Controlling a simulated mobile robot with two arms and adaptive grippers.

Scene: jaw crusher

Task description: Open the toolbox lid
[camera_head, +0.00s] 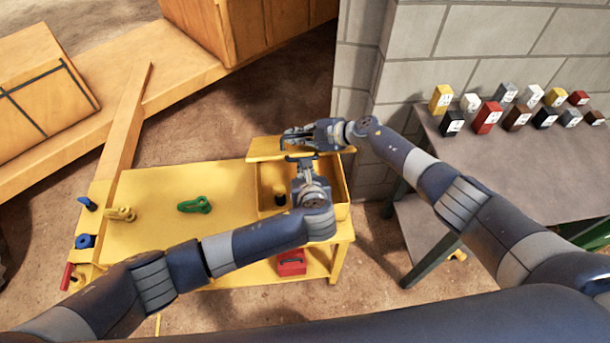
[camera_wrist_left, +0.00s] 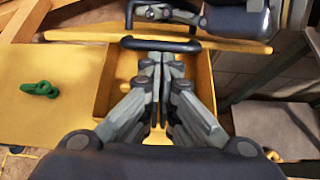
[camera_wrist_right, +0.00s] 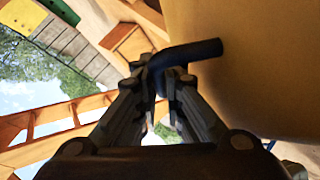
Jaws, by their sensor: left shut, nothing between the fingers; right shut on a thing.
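The yellow toolbox (camera_head: 343,202) sits at the right end of the yellow table. Its lid (camera_head: 266,149) is raised and seen nearly edge-on along the back, so the inside shows. My right gripper (camera_head: 293,140) is at the lid's far side, shut on a dark handle (camera_wrist_right: 192,52) beside a broad yellow surface. My left gripper (camera_head: 301,163) is shut and empty over the open box, on the near side of the lid. In the left wrist view its fingertips (camera_wrist_left: 160,65) are just below a dark handle (camera_wrist_left: 160,44) on the lid; whether they touch is unclear.
A green clamp-like piece (camera_head: 195,205) lies on the yellow table (camera_head: 150,240). Blue, yellow and red items line its left edge. A red box (camera_head: 291,262) is on the lower shelf. A grey table (camera_head: 520,170) with several small coloured blocks stands right, by a block wall.

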